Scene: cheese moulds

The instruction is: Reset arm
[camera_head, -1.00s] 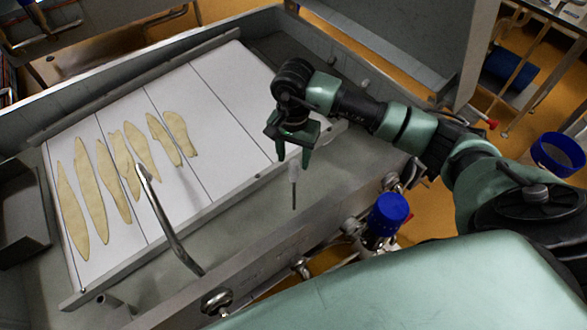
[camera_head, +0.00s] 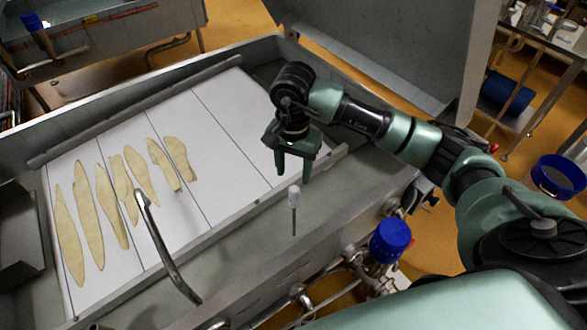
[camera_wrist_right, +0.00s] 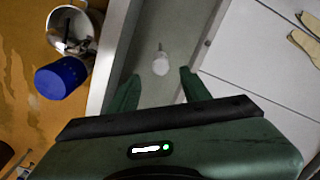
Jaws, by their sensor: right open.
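My right gripper (camera_head: 293,174) is open and points down over the near side of the vat. It also shows in the wrist view (camera_wrist_right: 160,76), its two fingers apart with nothing between them. A small white-topped tool with a thin dark rod (camera_head: 294,197) is just below the fingertips in the head view. Its white end (camera_wrist_right: 160,65) lies just beyond the fingertips in the wrist view, apart from both fingers. I cannot tell what holds it up. My left gripper is not in view.
A white board (camera_head: 225,145) in the metal vat carries several flat, pale dough-like pieces (camera_head: 88,215). A bent metal pipe (camera_head: 163,245) rises in front of them. A blue-capped valve (camera_head: 390,240) is outside the vat's near wall. A raised metal lid (camera_head: 390,45) stands behind my right arm.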

